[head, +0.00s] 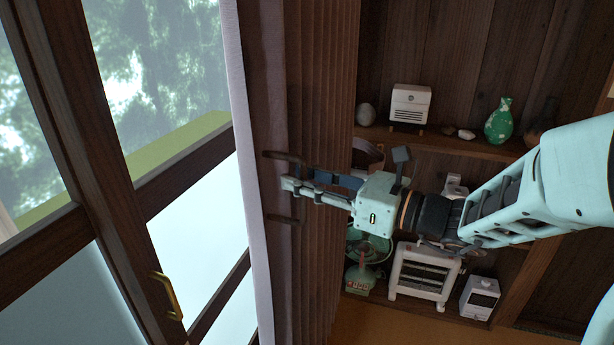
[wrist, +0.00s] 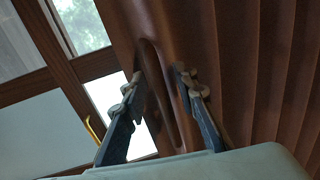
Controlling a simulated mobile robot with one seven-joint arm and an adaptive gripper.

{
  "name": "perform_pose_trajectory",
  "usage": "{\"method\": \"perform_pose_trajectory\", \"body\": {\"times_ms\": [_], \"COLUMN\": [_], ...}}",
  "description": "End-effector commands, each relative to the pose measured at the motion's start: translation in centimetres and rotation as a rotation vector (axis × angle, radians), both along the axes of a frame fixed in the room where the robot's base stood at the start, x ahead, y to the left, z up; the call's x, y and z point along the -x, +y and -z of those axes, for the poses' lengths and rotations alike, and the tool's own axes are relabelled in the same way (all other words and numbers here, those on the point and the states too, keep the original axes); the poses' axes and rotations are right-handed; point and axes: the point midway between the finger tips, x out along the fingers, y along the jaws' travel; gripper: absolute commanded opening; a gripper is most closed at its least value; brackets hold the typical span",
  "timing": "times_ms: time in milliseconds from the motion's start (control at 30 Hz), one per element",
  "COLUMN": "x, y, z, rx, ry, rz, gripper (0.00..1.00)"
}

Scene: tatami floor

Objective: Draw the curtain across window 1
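The curtain (head: 335,80) is brown and pleated, gathered at the right of the window, with a pale strip down its left edge. Window 1 (head: 160,75) has dark wooden bars and is mostly uncovered. A dark upright handle (wrist: 150,70) stands out from the curtain's flat front part; its two ends show in the head view. My gripper (head: 298,180) is at this handle. In the wrist view, my gripper's fingers (wrist: 160,82) are spread, one on each side of the handle. I cannot tell whether either finger touches it.
A brass window handle (head: 168,296) is on the frame at lower left. Right of the curtain, wooden shelves (head: 450,141) hold a white box (head: 410,103), a green vase (head: 499,121), a white heater (head: 424,272) and other small things, close behind my arm.

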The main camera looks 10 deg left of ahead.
Motion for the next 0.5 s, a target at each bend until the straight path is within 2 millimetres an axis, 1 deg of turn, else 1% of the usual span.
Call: {"method": "perform_pose_trajectory", "body": {"times_ms": [233,267,400,500], "x": [-0.02,-0.02,-0.02,-0.01], "y": [0.11,0.11,0.10,0.09], "z": [0.01,0.01,0.01,0.01], "rx": [0.001,0.001,0.001,0.001], "ry": [0.000,0.000,0.000,0.000], "rz": [0.000,0.000,0.000,0.000], "gripper": [0.27,0.24,0.09,0.00]}}
